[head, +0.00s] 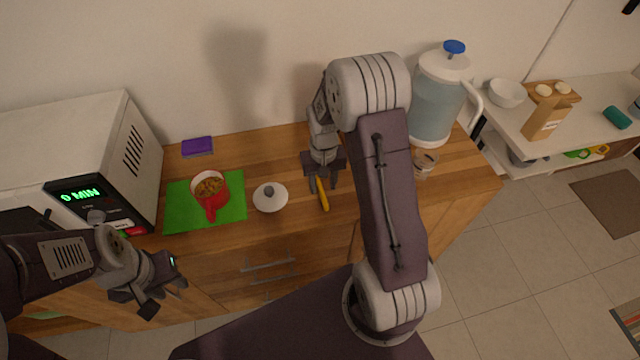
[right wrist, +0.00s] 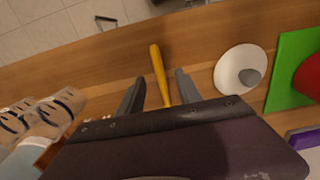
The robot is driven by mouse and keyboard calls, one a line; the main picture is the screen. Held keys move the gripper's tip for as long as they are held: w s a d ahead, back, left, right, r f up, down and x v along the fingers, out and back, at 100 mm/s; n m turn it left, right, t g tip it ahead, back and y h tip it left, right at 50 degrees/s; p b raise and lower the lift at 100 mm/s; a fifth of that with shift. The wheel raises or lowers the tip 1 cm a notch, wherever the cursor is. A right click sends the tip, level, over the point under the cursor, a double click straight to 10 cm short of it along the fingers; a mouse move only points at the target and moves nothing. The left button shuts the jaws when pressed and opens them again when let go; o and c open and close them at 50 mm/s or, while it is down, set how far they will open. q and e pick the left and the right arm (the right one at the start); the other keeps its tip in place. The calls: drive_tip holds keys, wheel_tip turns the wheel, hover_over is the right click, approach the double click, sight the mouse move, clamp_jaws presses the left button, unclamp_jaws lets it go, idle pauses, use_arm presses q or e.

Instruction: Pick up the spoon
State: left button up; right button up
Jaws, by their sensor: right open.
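The spoon shows as a yellow handle (head: 322,195) lying on the wooden counter, right of the white lid; its far end is hidden by my right gripper. In the right wrist view the yellow handle (right wrist: 158,68) lies between the two open fingers, with clear gaps on both sides. My right gripper (head: 324,187) is open, points down over the spoon and holds nothing; I cannot tell its exact height above the counter. It also shows in the right wrist view (right wrist: 159,82). My left gripper (head: 165,300) looks open and empty in front of the counter, at the lower left.
A white lid (head: 270,197) with a grey knob lies left of the spoon. A red pot (head: 211,201) with food stands on a green mat (head: 178,212). A small glass jar (head: 425,165) and a water dispenser (head: 436,105) stand to the right. A microwave (head: 75,140) is at left.

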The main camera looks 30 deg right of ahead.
sight(324, 197)
drive_tip(key=shift+d+f, duration=0.1)
drive_tip(key=shift+f, duration=0.05)
drive_tip(key=f, duration=0.4)
drive_tip(key=shift+s+f, duration=0.2)
drive_tip(key=shift+f, duration=0.05)
drive_tip(key=shift+w+f, duration=0.1)
drive_tip(key=shift+f, duration=0.2)
drive_tip(key=shift+r, duration=0.1)
clamp_jaws()
